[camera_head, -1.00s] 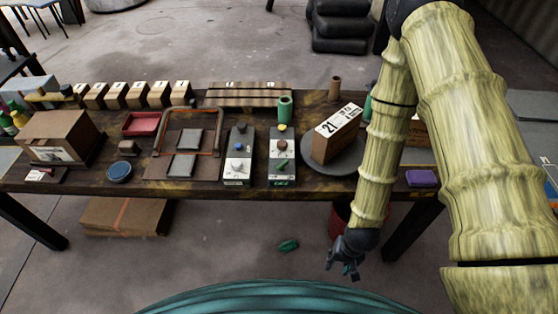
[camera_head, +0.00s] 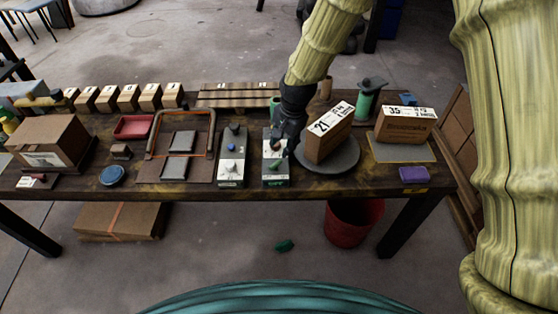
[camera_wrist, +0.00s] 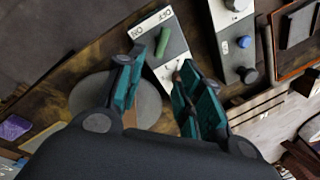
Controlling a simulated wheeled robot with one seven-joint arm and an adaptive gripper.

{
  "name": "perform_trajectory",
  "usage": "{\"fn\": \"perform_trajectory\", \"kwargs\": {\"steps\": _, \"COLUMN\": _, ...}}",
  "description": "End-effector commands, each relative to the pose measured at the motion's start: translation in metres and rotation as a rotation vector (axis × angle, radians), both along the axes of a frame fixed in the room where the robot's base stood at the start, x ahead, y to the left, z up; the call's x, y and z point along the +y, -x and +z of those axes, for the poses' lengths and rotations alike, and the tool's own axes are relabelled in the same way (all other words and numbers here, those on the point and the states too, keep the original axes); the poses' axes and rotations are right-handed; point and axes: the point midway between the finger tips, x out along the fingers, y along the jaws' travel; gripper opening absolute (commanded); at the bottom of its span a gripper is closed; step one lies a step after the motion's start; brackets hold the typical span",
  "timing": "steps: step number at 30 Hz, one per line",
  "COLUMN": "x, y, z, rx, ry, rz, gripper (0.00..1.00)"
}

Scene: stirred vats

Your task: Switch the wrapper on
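A narrow control box (camera_head: 275,180) stands left of the round grey turntable (camera_head: 342,167), which carries a carton marked 21 (camera_head: 329,132). Which word the lever points to I cannot tell. My gripper (camera_head: 280,142) is over the far part of this box. In the wrist view my gripper (camera_wrist: 162,62) is open, its teal fingers apart with the lever beyond the gap. No contact with the lever shows. The fingers partly hide the box and turntable.
A purple block (camera_head: 413,174) lies at the front right.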

Motion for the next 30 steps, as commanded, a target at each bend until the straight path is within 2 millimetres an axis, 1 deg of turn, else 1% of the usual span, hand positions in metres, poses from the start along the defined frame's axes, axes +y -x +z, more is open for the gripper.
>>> {"fn": "perform_trajectory", "kwargs": {"steps": 5, "x": 0.002, "y": -0.001, "z": -0.015, "rx": 0.002, "ry": 0.001, "rz": 0.001, "gripper": 0.36}}
{"fn": "perform_trajectory", "kwargs": {"steps": 24, "x": 0.012, "y": -0.011, "z": -0.085, "rx": 0.002, "ry": 0.0, "rz": 0.002, "gripper": 0.36}}
{"fn": "perform_trajectory", "kwargs": {"steps": 30, "x": 0.014, "y": -0.013, "z": -0.098, "rx": 0.0, "ry": 0.0, "rz": 0.002, "gripper": 0.36}}
